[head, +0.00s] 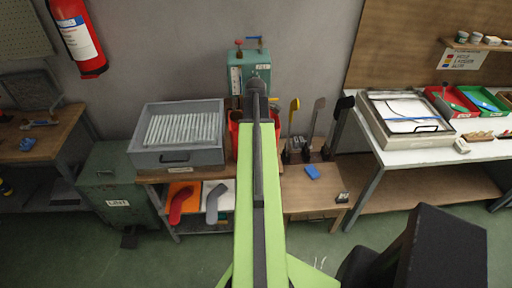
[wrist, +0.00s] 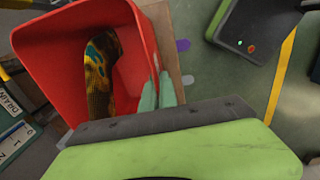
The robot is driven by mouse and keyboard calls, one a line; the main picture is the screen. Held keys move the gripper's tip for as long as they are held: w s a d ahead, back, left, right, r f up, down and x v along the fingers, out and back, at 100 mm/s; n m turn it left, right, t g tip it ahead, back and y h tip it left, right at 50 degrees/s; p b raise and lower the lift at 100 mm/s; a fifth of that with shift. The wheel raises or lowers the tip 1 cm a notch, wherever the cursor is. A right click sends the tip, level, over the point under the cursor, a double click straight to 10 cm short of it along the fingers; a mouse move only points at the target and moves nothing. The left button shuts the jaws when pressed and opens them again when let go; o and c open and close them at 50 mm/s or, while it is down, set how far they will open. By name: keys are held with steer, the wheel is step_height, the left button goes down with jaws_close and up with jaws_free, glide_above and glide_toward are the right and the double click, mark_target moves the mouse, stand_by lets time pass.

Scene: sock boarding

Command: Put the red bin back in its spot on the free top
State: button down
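The red bin (wrist: 75,50) fills the left of the wrist view, with a patterned yellow, teal and dark sock (wrist: 100,70) inside. My gripper (wrist: 158,92) has its two pale green fingers on either side of the bin's right wall, apparently closed on it. In the head view, red parts of the bin (head: 233,128) show on both sides of my arm, in front of the green machine. My arm hides the rest of the bin, its base and the fingers, so I cannot tell whether it rests on the bench.
A grey tray (head: 180,158) of pale rods stands left of the bin. Upright paddle-like forms (head: 317,115) stand on its right. The lower wooden top (head: 305,203) holds a blue cloth (head: 312,172) and has bare room. A white table (head: 400,157) with a case stands farther right.

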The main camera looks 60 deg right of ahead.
step_height(320, 180, down, 4)
steer(key=b, duration=0.4)
steer(key=shift+f, duration=0.1)
steer(key=c, duration=1.7)
jaws_free()
steer(key=r+p, duration=1.2)
steer(key=shift+s+a+r, duration=0.15)
steer(key=shift+a+r, duration=0.05)
